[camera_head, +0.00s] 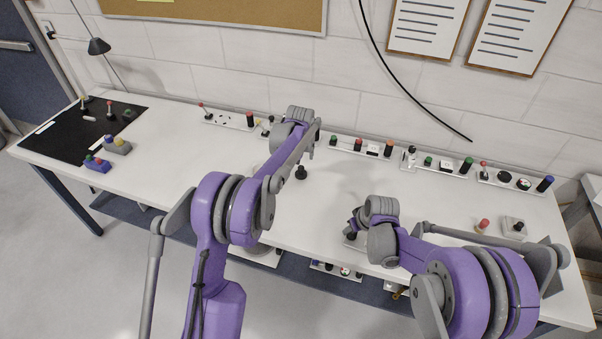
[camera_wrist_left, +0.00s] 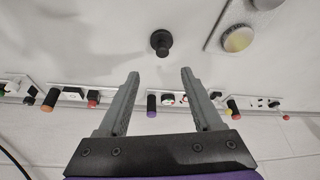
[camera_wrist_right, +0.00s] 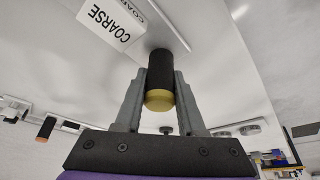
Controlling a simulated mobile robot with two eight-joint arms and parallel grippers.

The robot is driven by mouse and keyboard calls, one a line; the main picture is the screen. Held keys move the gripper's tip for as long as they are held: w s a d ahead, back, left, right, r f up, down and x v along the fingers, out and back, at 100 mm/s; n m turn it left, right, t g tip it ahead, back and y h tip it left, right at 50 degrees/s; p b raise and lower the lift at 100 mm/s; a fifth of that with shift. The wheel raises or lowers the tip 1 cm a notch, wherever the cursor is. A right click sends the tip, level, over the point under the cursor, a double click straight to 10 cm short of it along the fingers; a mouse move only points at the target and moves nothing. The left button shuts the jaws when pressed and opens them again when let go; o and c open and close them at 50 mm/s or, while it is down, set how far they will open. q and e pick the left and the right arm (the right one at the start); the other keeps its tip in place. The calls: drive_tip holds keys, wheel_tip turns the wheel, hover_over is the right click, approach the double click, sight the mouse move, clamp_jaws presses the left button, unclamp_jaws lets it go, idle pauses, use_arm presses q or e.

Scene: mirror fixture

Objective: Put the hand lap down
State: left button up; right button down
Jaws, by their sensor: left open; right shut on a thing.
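My right gripper (camera_wrist_right: 159,74) is shut on a dark handle with a yellow end (camera_wrist_right: 159,99), likely the hand lap's handle. A white block marked COARSE (camera_wrist_right: 112,22) sits beside the handle's far end. Whether that end rests on a surface, I cannot tell. In the head view my right gripper (camera_head: 353,222) is low over the table's front part, and the handle is mostly hidden. My left gripper (camera_wrist_left: 160,73) is open and empty above the table. A black knob (camera_wrist_left: 160,42) stands on the table beyond its fingertips; it also shows in the head view (camera_head: 301,173).
Panels with coloured knobs (camera_head: 360,146) line the back of the white table (camera_head: 170,175). A black mat (camera_head: 65,135) lies at the left end, with a grey block (camera_head: 117,146) nearby. A red-topped piece (camera_head: 483,226) stands at the right. The left-middle tabletop is clear.

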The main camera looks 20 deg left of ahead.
sight(301, 167)
use_arm(q)
drive_tip(key=x, duration=0.7)
drive_tip(key=shift+x, duration=2.65)
drive_tip(key=shift+s+a, duration=0.15)
clamp_jaws()
